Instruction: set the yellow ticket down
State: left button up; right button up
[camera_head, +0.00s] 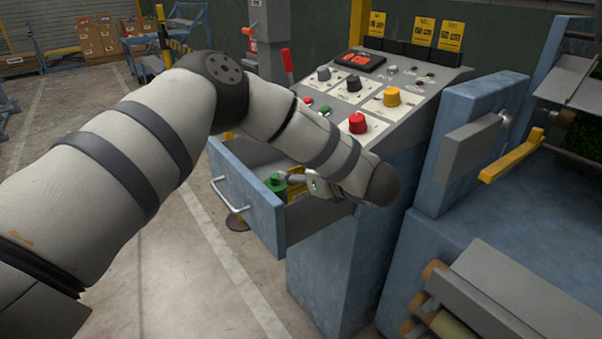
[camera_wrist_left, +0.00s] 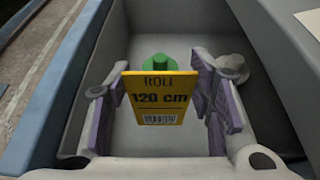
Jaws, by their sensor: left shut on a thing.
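The yellow ticket (camera_wrist_left: 160,97), printed "ROLL 120 cm" with a barcode, stands upright between the purple pads of my left gripper (camera_wrist_left: 163,108) in the left wrist view. My left gripper is shut on it, inside the open drawer (camera_wrist_left: 107,62). In the head view the gripper (camera_head: 308,183) shows over the drawer (camera_head: 240,196), largely hidden by my arm; only a little yellow shows there. A green object (camera_head: 276,185) is beside it in the drawer; it shows behind the ticket in the wrist view (camera_wrist_left: 157,65). My right gripper is not in view.
Above the drawer is a sloped control panel (camera_head: 405,99) with knobs and a red button (camera_head: 357,122). More yellow tickets (camera_head: 424,31) stand in holders along its top. Open floor lies left of the drawer.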

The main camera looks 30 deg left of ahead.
pick_arm(q)
jog(key=shift+f, duration=0.95)
jog(key=o, duration=0.8)
